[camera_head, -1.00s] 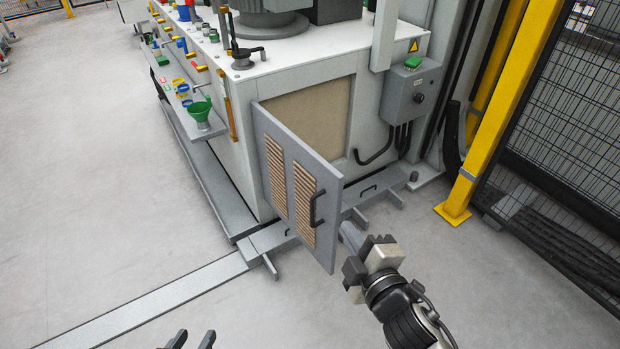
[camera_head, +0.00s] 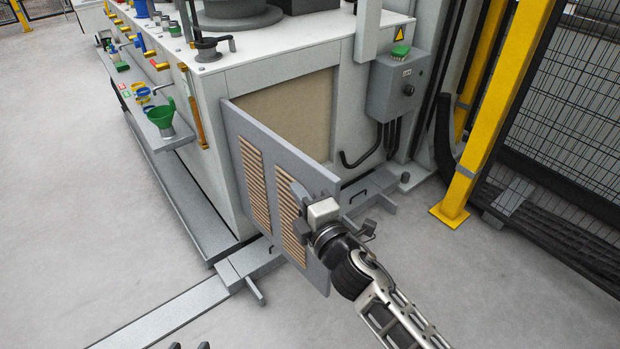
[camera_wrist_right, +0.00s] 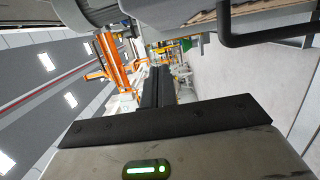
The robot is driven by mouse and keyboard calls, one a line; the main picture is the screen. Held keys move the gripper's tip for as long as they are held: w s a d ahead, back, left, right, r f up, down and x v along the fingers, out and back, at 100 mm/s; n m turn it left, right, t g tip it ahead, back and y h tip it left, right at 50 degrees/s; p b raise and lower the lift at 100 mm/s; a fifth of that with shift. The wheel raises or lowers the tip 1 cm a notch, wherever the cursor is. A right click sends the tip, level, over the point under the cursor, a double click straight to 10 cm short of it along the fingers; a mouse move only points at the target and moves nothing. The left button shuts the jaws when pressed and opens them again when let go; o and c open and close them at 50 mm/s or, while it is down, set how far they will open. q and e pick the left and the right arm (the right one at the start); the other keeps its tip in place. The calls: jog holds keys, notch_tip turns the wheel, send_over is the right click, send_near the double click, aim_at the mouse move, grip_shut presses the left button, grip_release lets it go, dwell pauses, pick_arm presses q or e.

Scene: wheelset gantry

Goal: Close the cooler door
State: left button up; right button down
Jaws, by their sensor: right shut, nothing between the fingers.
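The cooler door (camera_head: 262,145) is a grey panel with two brown slatted vents. It stands open, swung out from the left side of the beige opening (camera_head: 290,110) in the white machine. My right gripper (camera_head: 290,196) is shut and empty at the door's slatted outer face, near its free edge; I cannot tell if it touches. It hides the black door handle in the head view; the handle shows at upper right in the right wrist view (camera_wrist_right: 265,40), beside the shut fingers (camera_wrist_right: 160,90). My left gripper (camera_head: 190,346) shows only two separated fingertips at the bottom edge.
A grey control box (camera_head: 400,85) with a green button is right of the opening. A yellow post (camera_head: 480,130) and mesh fence (camera_head: 570,110) stand further right. A green funnel (camera_head: 163,118) sits on the left side shelf. Low rails (camera_head: 240,270) cross the floor beneath the door.

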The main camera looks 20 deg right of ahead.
aim_at(311, 179)
jog(key=w+d, duration=0.2)
jog(key=w, duration=0.1)
jog(key=shift+w, duration=0.1)
jog(key=shift+w+d, duration=0.25)
jog(key=shift+d, duration=0.4)
jog(key=shift+d, duration=0.1)
